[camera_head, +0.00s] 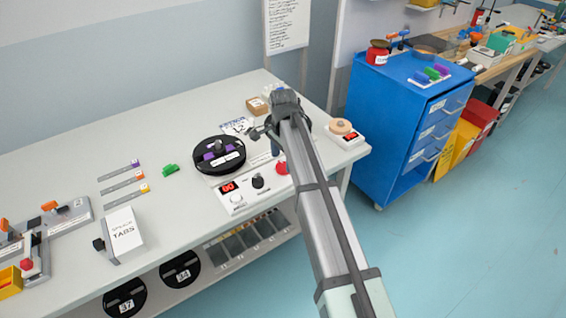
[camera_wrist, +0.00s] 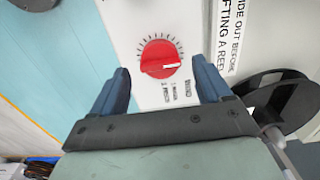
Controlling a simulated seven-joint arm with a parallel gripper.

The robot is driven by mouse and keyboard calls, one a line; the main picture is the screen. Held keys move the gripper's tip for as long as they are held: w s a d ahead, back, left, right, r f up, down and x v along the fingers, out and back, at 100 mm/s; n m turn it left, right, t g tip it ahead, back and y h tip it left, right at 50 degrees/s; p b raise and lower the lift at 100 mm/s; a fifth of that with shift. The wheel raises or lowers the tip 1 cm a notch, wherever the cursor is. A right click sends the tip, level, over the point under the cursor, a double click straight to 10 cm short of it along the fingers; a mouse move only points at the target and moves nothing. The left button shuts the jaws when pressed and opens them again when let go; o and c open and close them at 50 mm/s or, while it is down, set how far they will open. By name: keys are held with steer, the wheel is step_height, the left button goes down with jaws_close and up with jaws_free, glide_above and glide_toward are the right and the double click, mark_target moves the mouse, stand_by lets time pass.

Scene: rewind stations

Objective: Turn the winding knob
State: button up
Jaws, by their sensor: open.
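A red round knob (camera_wrist: 160,57) with a raised grip bar and tick marks around it sits on a white panel in the wrist view. It also shows in the head view (camera_head: 282,168), at the right end of the control panel (camera_head: 246,203). My gripper (camera_wrist: 160,65) is open, with one blue finger on each side of the knob in the picture and gaps between. Contact is not visible. In the head view my arm hides part of the panel, and a blue finger (camera_head: 275,147) shows above the knob.
The panel also carries a red display, a white button (camera_head: 236,198) and a black knob (camera_head: 258,181). A black reel (camera_head: 219,155) lies behind it. Another reel (camera_wrist: 270,100) is close on the right in the wrist view. A blue cabinet (camera_head: 385,125) stands right of the table.

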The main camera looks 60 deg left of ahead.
mark_target(283, 167)
steer(key=shift+f, duration=1.3)
steer(key=shift+c, duration=0.3)
steer(key=c, duration=0.9)
steer(key=shift+c, duration=0.2)
steer(key=shift+n, duration=2.7)
